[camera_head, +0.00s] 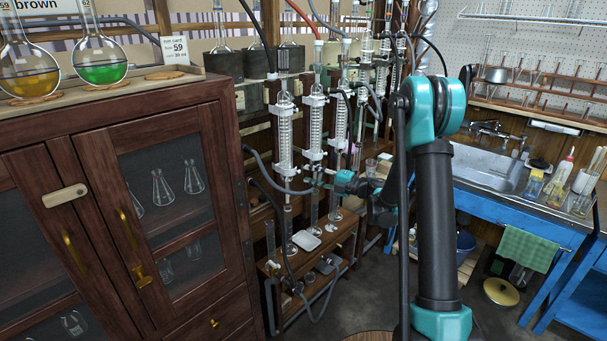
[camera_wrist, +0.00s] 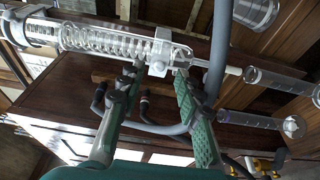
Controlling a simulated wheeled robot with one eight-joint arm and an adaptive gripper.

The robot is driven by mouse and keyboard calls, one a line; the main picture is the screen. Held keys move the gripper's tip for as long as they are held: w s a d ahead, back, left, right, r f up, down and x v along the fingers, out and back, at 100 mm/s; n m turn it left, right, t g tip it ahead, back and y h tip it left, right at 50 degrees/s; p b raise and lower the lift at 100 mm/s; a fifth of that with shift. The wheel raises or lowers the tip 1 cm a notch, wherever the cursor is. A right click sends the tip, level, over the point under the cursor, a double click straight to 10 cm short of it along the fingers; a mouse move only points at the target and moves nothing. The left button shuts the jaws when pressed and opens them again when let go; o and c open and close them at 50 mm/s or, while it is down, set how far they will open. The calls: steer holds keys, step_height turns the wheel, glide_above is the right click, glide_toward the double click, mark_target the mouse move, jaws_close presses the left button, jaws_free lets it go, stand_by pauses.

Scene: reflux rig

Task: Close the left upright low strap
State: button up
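Several glass coil condensers stand upright in the rig. The left one (camera_head: 284,135) has a white low strap (camera_head: 284,171) near its lower end. In the wrist view a coil condenser (camera_wrist: 105,42) lies across the picture, with a white strap block (camera_wrist: 160,52) near its right end. My gripper (camera_head: 317,179) is close to the lower part of the condensers, right of the left one. In the wrist view its two green fingers (camera_wrist: 160,77) are apart, one on each side of the strap block's lower end. I cannot tell contact or whether the strap is latched.
Grey hoses (camera_head: 265,168) loop beside the condensers; one (camera_wrist: 218,50) crosses near my right finger. Glass cylinders (camera_head: 289,225) stand below on a wooden shelf (camera_head: 345,240). A wooden cabinet (camera_head: 170,200) is on the left, a blue sink bench (camera_head: 520,205) on the right.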

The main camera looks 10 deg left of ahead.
mark_target(292, 172)
steer(key=shift+x, duration=1.75)
steer(key=shift+c, duration=0.5)
jaws_close()
